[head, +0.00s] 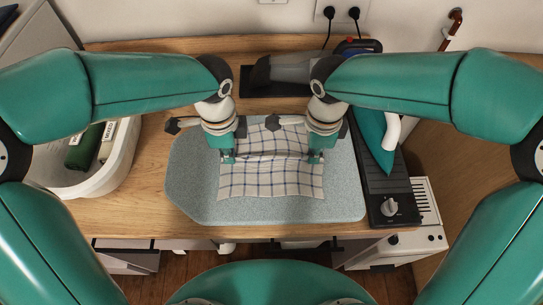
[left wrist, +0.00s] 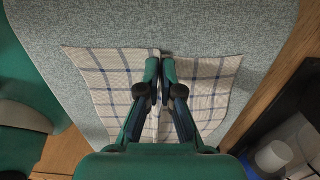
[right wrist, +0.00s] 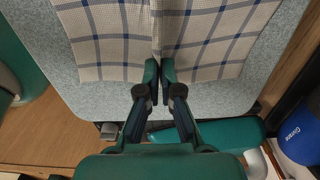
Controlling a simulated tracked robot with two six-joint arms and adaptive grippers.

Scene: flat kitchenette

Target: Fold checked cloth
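The checked cloth (head: 270,180), cream with dark blue lines, lies on a grey speckled pad (head: 188,185). A raised crease runs across it between my grippers; parts of the far half are hidden by my wrists. My left gripper (head: 228,157) is shut on the cloth at its left edge. In the left wrist view the fingertips (left wrist: 160,60) meet on a ridge of cloth (left wrist: 112,70). My right gripper (head: 316,157) is shut on the cloth at its right edge. In the right wrist view the fingertips (right wrist: 160,64) pinch the same ridge of cloth (right wrist: 205,35).
A teal iron (head: 375,138) stands on a dark panel (head: 390,190) to the right of the pad. A dark grey appliance (head: 285,72) lies behind the pad. The pad's front strip is clear.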

